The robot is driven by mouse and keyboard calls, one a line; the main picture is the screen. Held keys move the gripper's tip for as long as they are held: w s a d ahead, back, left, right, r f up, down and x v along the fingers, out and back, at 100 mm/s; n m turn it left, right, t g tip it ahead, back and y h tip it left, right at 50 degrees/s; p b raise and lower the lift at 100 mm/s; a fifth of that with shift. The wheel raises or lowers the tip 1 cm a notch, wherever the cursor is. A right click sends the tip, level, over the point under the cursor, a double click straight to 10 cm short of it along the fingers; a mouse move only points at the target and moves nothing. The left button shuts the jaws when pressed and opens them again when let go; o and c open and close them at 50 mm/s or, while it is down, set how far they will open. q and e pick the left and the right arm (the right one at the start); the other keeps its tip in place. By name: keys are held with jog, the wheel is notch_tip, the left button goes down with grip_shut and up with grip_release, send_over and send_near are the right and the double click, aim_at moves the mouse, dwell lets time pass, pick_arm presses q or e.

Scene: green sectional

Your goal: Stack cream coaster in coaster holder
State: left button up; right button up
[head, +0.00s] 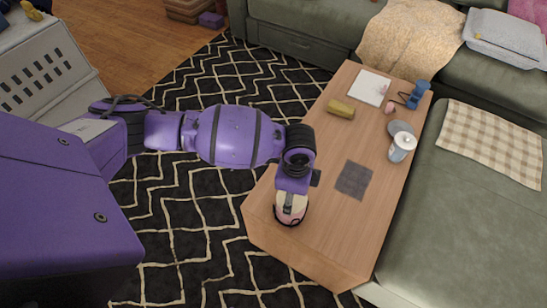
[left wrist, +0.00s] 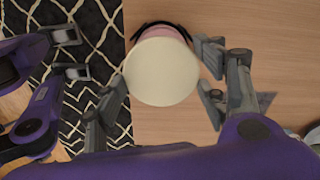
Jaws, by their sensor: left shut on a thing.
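The cream coaster (left wrist: 163,72) is a round pale disc, seen nearly face-on in the left wrist view. It also shows below my left wrist in the head view (head: 292,202). My left gripper (left wrist: 160,88) is shut on it, with fingers at its left and right sides. The coaster holder (left wrist: 165,25) shows as a black curved rim just beyond the disc, with something pink inside it. In the head view, the dark holder and pink surface lie at the table's near-left end. The disc hides most of the holder, so I cannot tell whether they touch. My right gripper is not in view.
The wooden table (head: 325,225) also bears a dark grey square (head: 354,180), a yellow block (head: 341,108), a white flat square (head: 370,87), a blue object (head: 417,93) and a white cup (head: 402,147). The green sofa (head: 450,205) borders its right side.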

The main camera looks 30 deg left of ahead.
pick_arm(q)
notch_tip(320, 180, down, 3)
jog(key=b, duration=0.2)
jog(key=shift+w+r+b, duration=0.15)
jog(key=shift+r+b, duration=0.05)
jog(key=shift+b, duration=0.15)
jog(key=shift+f, duration=0.7)
jog(key=shift+d+f, duration=0.1)
jog(key=shift+f, duration=0.05)
jog(key=shift+c, duration=0.3)
jog(key=shift+s+f, duration=0.3)
jog(key=shift+s, duration=0.05)
jog(key=c, duration=0.6)
jog(key=o, duration=2)
jog(key=shift+w+f, duration=0.1)
jog(key=shift+f, duration=0.05)
jog(key=shift+o, duration=0.4)
jog(key=shift+w, duration=0.1)
jog(key=shift+w+r, duration=0.1)
jog(key=shift+r, duration=0.3)
notch_tip(320, 180, up, 12)
jog(key=shift+f, duration=0.25)
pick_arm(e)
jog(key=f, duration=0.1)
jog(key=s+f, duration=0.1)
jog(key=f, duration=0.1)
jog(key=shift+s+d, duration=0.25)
